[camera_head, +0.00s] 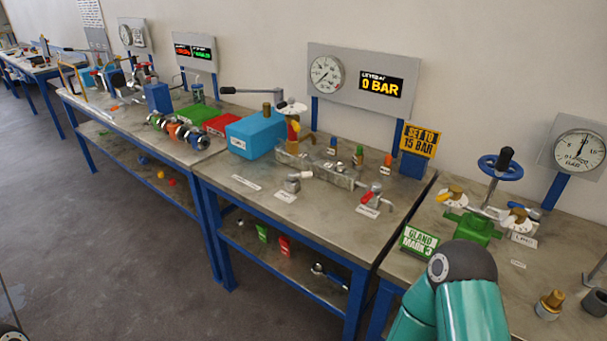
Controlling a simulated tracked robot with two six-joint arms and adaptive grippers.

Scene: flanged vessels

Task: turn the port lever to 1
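No lever is labelled legibly as the port lever. A green valve body (473,228) stands on the right bench, with a lever with a yellow end (445,196) on a white dial to its left. A second white dial with a brass part (519,214) is on its right; the dial marks are too small to read.
A blue handwheel (500,164) rises behind the green valve. A green "GLAND MARK 3" sign (418,241) stands at its left and a yellow "SET TO 15 BAR" sign (420,140) behind. A blue box (255,134) sits on the middle bench (235,168). Loose fittings lie at right.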

